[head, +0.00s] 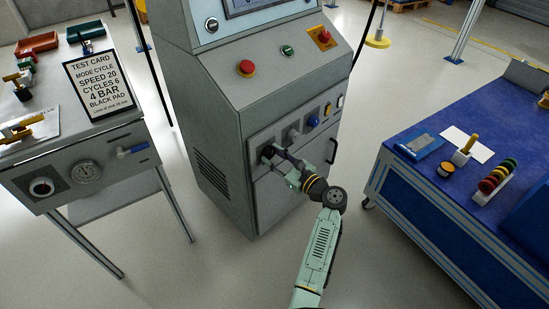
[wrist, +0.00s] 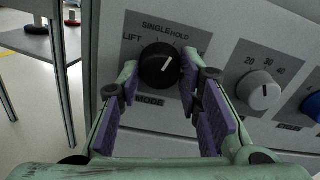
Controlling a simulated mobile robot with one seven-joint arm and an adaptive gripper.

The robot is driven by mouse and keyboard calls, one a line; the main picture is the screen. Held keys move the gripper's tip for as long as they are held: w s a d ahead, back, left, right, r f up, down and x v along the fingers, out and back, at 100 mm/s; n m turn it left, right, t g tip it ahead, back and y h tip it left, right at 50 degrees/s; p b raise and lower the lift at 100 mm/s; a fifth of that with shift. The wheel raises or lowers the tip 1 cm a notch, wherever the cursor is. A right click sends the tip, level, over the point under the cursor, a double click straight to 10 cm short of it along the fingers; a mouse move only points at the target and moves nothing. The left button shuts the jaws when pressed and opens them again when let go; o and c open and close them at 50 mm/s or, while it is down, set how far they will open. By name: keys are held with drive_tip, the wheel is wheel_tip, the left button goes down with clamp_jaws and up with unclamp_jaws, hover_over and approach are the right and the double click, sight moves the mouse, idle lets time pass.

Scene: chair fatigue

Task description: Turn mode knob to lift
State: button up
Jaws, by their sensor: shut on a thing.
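The mode knob (wrist: 160,66) is black and round, on a grey plate marked MODE. LIFT is printed at its left and SINGLE and HOLD above it. Its white pointer line slants up and right, away from LIFT. My gripper (wrist: 159,72) is shut on the knob, with one purple-padded finger at each side. The right finger hides part of the plate's right side. In the head view my gripper (head: 274,156) is at the left end of the knob row on the grey machine (head: 215,120), and the knob is mostly hidden there.
A grey knob (wrist: 259,91) with a number scale and a blue knob (head: 313,121) sit right of the mode knob. A red button (head: 246,68) is above on the sloped panel. A task card (head: 97,87) stands on the left bench; a blue bench (head: 440,180) is at right.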

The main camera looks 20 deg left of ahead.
drive_tip(key=n+b, duration=0.2)
drive_tip(key=n, duration=0.2)
drive_tip(key=shift+w+f, duration=0.1)
drive_tip(key=shift+f, duration=0.05)
drive_tip(key=n+b, duration=0.3)
drive_tip(key=shift+n, duration=0.3)
drive_tip(key=n+b, duration=0.3)
drive_tip(key=n, duration=0.1)
drive_tip(key=shift+d, duration=0.1)
drive_tip(key=shift+r+n+b, duration=0.25)
drive_tip(key=shift+n+b, duration=1.2)
drive_tip(key=shift+n, duration=0.25)
drive_tip(key=o, duration=1.2)
